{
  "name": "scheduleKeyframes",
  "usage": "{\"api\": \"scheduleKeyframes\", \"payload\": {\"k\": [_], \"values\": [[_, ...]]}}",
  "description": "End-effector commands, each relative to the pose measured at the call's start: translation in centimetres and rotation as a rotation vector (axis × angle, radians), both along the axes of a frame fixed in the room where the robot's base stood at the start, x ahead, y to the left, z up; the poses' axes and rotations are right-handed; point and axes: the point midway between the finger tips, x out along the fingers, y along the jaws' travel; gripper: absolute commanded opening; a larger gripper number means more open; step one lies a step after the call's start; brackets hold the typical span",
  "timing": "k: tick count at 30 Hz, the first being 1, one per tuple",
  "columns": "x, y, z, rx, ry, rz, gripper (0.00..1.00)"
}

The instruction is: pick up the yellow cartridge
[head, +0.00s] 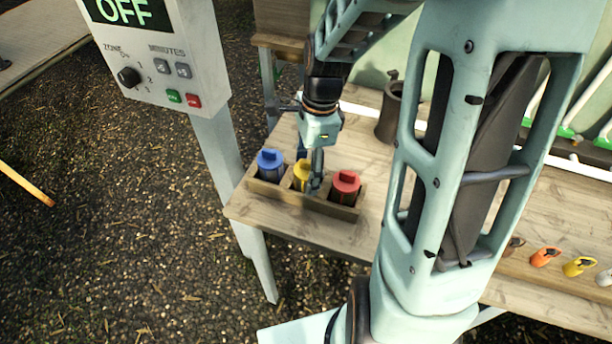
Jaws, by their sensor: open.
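The yellow cartridge (299,174) stands in the middle compartment of a wooden holder (335,210) near the left end of the table. My gripper (312,186) is open and points down right at the yellow cartridge, covering its right side. I cannot tell whether the fingers touch it or reach around it. A blue cartridge (270,165) stands in the left compartment and a red cartridge (345,186) in the right one, close beside my gripper.
A control box (160,55) reading OFF stands on a post left of the table (365,155). A dark cup-like container (390,112) stands behind the holder. Orange (545,257) and yellow (579,267) small parts lie at the right. My arm hides the table's middle.

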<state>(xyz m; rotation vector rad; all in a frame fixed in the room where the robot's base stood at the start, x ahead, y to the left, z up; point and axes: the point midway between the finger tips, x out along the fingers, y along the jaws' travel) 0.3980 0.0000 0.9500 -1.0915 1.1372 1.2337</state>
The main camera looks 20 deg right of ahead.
Motion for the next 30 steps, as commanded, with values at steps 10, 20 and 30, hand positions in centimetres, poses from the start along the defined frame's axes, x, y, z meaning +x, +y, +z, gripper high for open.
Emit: {"api": "scheduleKeyframes", "payload": {"k": [10,20,30], "values": [[0.0,0.0,-0.3,0.0,0.0,0.0,0.53],[0.0,0.0,-0.2,-0.001,-0.001,0.001,0.17],[0.1,0.0,1.0,-0.002,-0.004,0.002,0.17]]}}
